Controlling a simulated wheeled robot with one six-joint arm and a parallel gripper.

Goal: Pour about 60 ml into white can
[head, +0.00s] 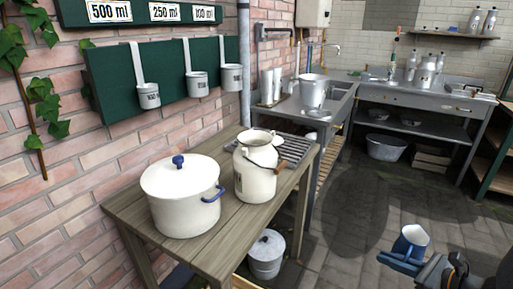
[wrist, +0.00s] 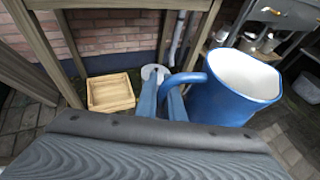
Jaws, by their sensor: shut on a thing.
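The white can (head: 255,178) is a cream churn with a wire bail and wooden grip, upright on the wooden table. Its wide mouth faces up; its inside cannot be made out. My gripper (head: 398,262) is at the lower right of the head view, well away from the can and past the table's right side. It is shut on the handle of a blue jug (head: 408,246) with a white inside. In the wrist view the jug (wrist: 225,98) is at the right of my gripper (wrist: 172,100), its mouth up. I cannot tell how much liquid it holds.
A lidded white pot (head: 183,198) stands left of the can on the table (head: 128,208). Measuring cups (head: 196,84) hang on a green board. A lidded bucket (head: 266,255) stands below. A wooden crate (wrist: 110,93) is on the floor. Open floor lies between table and gripper.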

